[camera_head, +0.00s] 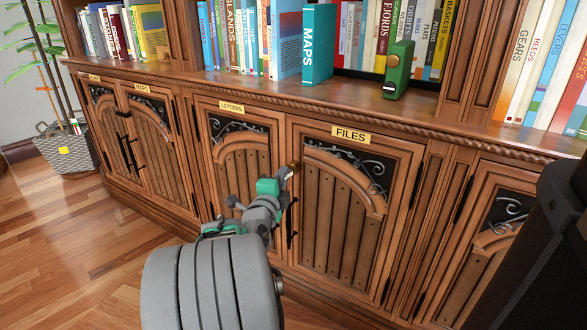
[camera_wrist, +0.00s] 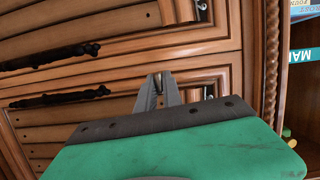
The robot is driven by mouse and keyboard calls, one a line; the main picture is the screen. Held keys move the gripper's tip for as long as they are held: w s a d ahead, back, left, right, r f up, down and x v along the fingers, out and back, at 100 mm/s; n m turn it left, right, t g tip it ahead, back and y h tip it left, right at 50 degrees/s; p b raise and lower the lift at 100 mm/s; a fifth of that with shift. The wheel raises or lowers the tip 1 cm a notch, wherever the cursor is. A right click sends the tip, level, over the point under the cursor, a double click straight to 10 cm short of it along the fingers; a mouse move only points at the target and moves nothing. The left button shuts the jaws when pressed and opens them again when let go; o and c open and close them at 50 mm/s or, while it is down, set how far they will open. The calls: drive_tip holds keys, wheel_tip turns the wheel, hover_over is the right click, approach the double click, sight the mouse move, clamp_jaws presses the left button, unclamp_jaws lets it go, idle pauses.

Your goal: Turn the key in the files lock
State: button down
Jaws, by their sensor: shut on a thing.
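The FILES door (camera_head: 341,215) is a shut wooden cabinet door with a yellow FILES label (camera_head: 351,135) on its top rail. A small brass-coloured lock part (camera_head: 294,167) shows at its upper left edge, right at the tip of my gripper (camera_head: 287,175). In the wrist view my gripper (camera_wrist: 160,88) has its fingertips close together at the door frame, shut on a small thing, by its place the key. The key and keyhole are mostly hidden by the fingers, so the key's angle cannot be told.
A shut LETTERS door (camera_head: 232,165) stands to the left. A dark vertical handle (camera_head: 290,226) lies just below my gripper. Books, including a teal MAPS book (camera_head: 318,45), and a green object (camera_head: 397,70) stand on the shelf above. A basketed plant (camera_head: 68,148) stands far left; the floor at left is clear.

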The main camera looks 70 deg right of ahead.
drive_tip(key=shift+m, duration=0.4)
drive_tip(key=c, duration=1.4)
unclamp_jaws()
